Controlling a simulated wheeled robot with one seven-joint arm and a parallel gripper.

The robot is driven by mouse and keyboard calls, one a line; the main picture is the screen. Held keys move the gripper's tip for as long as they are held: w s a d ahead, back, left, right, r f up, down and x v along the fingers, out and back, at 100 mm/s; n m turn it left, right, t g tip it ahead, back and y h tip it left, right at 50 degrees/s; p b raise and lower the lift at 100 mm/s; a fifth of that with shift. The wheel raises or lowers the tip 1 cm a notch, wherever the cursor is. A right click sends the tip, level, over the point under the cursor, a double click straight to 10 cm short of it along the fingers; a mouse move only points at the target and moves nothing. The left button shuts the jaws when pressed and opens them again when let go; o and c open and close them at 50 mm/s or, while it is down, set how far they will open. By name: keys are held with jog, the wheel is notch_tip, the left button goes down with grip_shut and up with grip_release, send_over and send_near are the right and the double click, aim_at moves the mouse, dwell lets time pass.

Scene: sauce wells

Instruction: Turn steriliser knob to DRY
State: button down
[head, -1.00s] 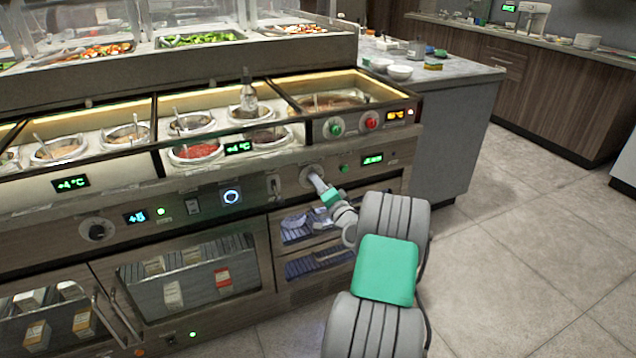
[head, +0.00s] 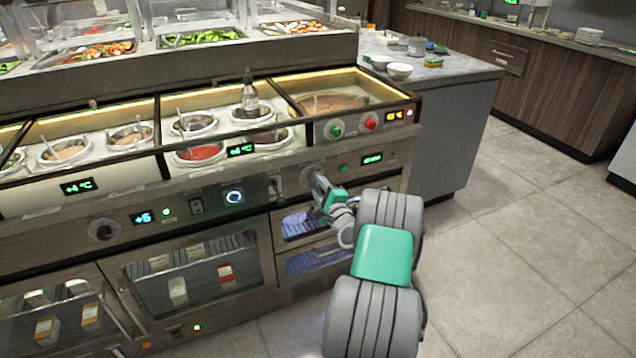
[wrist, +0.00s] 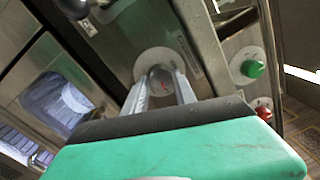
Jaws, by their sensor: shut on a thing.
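My gripper (wrist: 161,92) is shut on the knob, one finger on each side. A small reddish mark shows on the knob face, but I cannot read the setting. The blue-lit steriliser compartment (head: 303,226) with its racks is below the panel, partly hidden by my arm.
A green button (head: 345,168) and a green display (head: 372,160) are right of the knob. Green (head: 336,131) and red (head: 369,124) knobs sit above. Open floor lies to the right.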

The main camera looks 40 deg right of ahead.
dwell(0.4)
jog(key=c, duration=1)
grip_release()
jog(key=v, duration=0.7)
jog(key=shift+s+a, duration=0.1)
jog(key=shift+s, duration=0.3)
jog(key=shift+r+p, duration=0.1)
jog(key=shift+p, duration=0.2)
